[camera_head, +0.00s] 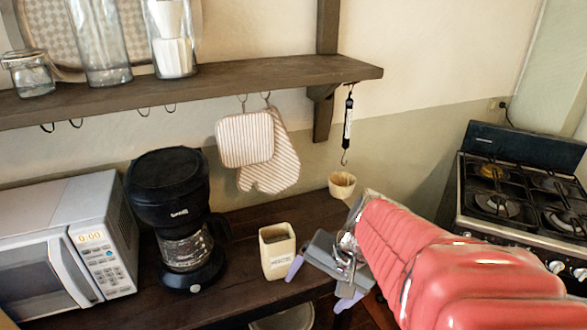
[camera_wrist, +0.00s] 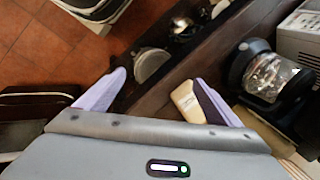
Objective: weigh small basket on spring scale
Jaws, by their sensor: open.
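My arm partly covers the counter just right of the basket. My gripper (camera_head: 321,283) is open, lower and nearer than the basket, at the counter's front edge. In the wrist view my two lilac fingers (camera_wrist: 160,76) are spread with nothing held between them. I cannot make out the basket in the wrist view.
A cream canister (camera_head: 278,251) stands close left of my gripper; it also shows beside the right finger in the wrist view (camera_wrist: 187,103). A coffee maker (camera_head: 178,215) and microwave (camera_head: 70,250) fill the left. Mitts (camera_head: 250,140) hang behind. A stove (camera_head: 510,205) stands right.

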